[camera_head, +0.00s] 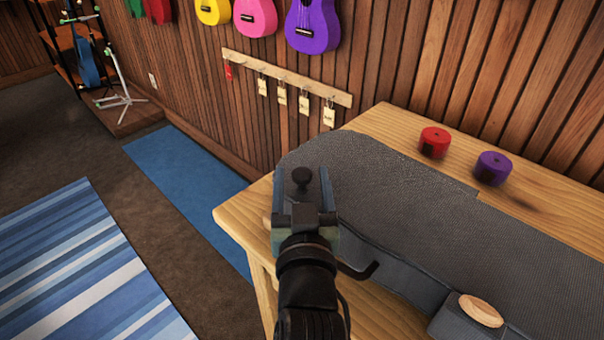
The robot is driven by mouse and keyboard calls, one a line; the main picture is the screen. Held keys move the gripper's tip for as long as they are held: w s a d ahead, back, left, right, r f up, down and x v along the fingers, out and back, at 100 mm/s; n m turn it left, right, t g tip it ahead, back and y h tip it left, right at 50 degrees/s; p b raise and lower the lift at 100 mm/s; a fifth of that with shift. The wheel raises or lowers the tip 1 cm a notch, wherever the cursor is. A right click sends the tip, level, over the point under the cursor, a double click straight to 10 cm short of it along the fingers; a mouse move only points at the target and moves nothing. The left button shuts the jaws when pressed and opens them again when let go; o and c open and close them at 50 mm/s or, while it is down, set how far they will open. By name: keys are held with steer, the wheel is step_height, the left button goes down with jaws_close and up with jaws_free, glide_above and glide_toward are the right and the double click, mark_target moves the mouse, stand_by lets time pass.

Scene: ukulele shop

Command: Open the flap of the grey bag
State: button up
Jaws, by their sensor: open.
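The grey bag (400,190) lies flat on the wooden table, with a rounded end at the left and its body running to the lower right. My gripper (304,178) is over the rounded left end, its two bluish fingers apart. A dark round knob (301,178) shows between the fingers; I cannot tell whether it belongs to the bag or to my gripper. I cannot tell whether the fingers touch the bag. My arm hides part of the bag's near left side. No raised flap shows, and I cannot make out the flap's edge.
The wooden table (240,215) stands against the plank wall. A red round object (434,142) and a purple one (493,168) are behind the bag. A wooden oval piece (481,310) is at lower right. A tagged peg rail (285,78) is on the wall.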

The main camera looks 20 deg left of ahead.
steer(key=shift+w+a, duration=0.25)
steer(key=shift+w, duration=0.25)
jaws_close()
stand_by(1.2)
